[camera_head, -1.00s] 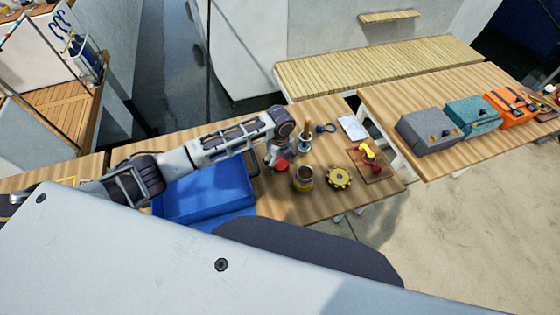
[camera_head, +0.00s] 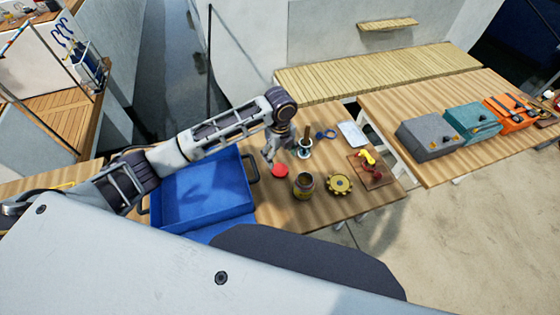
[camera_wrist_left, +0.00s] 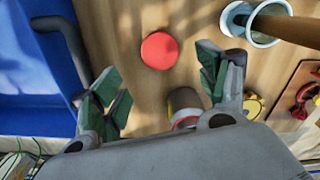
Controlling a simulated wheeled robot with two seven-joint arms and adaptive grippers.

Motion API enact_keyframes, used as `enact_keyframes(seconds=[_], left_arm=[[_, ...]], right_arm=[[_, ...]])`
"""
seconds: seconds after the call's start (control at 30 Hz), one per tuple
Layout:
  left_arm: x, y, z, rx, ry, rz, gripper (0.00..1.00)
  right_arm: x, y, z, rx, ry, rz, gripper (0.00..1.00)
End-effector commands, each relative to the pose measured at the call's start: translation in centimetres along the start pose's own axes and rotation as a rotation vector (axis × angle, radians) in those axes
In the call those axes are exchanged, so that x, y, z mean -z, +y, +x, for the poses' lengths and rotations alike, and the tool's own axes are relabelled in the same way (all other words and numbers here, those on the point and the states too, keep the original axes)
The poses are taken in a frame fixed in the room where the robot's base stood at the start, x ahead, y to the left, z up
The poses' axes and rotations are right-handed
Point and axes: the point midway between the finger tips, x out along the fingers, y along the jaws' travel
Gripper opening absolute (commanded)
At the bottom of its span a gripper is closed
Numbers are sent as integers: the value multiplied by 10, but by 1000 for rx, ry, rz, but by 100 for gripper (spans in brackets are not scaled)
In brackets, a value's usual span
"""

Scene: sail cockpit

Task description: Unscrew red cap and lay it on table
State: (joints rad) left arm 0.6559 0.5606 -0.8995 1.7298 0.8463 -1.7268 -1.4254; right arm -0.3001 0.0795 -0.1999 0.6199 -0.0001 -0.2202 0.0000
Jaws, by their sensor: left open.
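The red cap (camera_head: 280,170) lies on the wooden table (camera_head: 275,212), apart from the open jar (camera_head: 304,184). In the left wrist view the red cap (camera_wrist_left: 160,50) rests on bare wood beyond the fingertips, with clear space around it. My left gripper (camera_head: 270,157) is above the table just behind the cap. The jar (camera_wrist_left: 184,104) is partly hidden behind the gripper's right finger. My right gripper is not in view.
A blue crate (camera_head: 148,208) stands left of the cap. A cup with a wooden handle (camera_head: 305,150), a yellow gear (camera_head: 339,183), a blue ring (camera_head: 326,133) and a small board (camera_head: 385,176) are close to the jar. Toolboxes (camera_head: 430,140) stand on the table at right.

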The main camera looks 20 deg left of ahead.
Motion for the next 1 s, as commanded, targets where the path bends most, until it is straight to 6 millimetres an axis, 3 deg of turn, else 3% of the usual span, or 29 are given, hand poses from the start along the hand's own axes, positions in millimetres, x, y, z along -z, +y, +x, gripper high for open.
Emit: enact_keyframes(seconds=[0.1, 0.33, 1.0], left_arm=[[-1, 0, -16, 2, -2, 0, 75], [-1, 0, -33, 0, -1, -1, 75], [0, 0, -36, 0, 0, -1, 75]], right_arm=[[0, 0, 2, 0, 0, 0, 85], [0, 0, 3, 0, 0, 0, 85], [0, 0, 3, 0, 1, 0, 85]])
